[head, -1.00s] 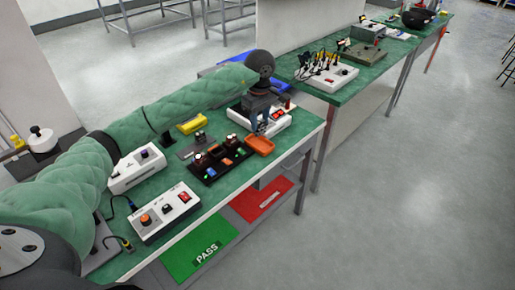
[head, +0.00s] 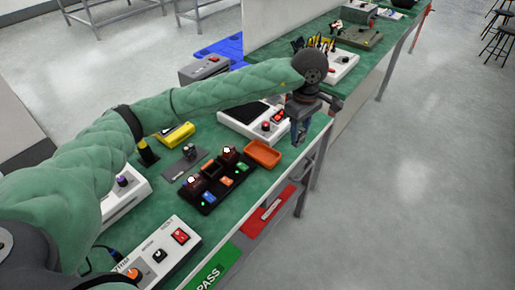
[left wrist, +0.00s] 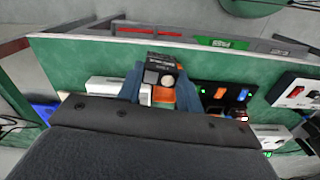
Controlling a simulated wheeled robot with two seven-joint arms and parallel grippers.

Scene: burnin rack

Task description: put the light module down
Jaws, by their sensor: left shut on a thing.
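My left gripper (head: 299,132) hangs over the green bench near its right front edge, to the right of the orange tray (head: 262,153). In the left wrist view its blue fingers are shut on the light module (left wrist: 160,70), a small dark block with a pale round face. The fingers hide part of it, and in the head view it can hardly be made out. A black rack (head: 214,180) with colored switches and several dark modules stands left of the tray. My right gripper is not in view.
A white instrument (head: 240,125) stands behind the gripper. A white control box (head: 160,255) is at the front, and a yellow case (head: 176,134) lies farther back. Green PASS and red (head: 268,212) panels are below the bench edge. Bare green bench shows around the tray.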

